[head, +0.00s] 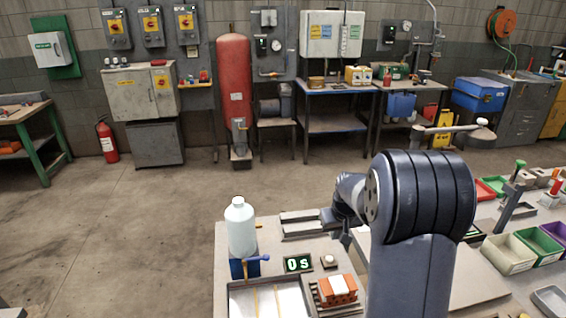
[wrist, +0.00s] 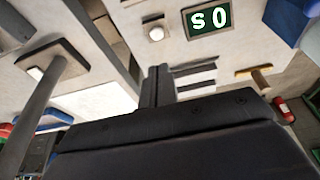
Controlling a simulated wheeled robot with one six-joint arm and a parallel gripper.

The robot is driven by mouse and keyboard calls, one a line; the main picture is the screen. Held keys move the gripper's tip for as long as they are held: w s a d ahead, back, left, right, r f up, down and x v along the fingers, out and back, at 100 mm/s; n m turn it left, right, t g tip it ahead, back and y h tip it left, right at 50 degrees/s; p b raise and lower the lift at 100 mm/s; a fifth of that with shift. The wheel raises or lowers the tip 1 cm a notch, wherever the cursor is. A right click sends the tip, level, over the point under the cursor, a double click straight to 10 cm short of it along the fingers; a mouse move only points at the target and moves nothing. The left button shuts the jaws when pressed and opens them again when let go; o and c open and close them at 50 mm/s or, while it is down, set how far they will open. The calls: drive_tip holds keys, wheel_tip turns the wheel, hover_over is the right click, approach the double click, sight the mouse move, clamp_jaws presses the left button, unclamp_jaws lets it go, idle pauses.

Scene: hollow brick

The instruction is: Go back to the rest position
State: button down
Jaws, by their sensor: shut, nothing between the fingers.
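My gripper (wrist: 157,84) is shut and empty in the wrist view, its dark fingers pressed together above the light bench top. In the head view my arm covers much of the bench, and only a small dark part of the gripper (head: 346,237) shows beside it. The orange hollow brick (head: 325,293) sits on a dark slatted rack at the front of the bench, with a pale block on it. The gripper is apart from the brick. I cannot make out the brick in the wrist view.
A white bottle (head: 240,232) stands on a blue base at the bench's left. Small coloured bins (head: 507,253) stand at the right. The floor left of the bench is clear.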

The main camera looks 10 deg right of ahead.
drive_tip(key=p, duration=0.1)
hover_over(329, 261)
wheel_tip(329, 261, down, 8)
drive_tip(key=shift+s+r, duration=0.1)
drive_tip(key=shift+r, duration=0.05)
drive_tip(key=shift+w+b+v, duration=0.2)
drive_tip(key=shift+b+v, duration=0.15)
drive_tip(key=shift+v, duration=1.4)
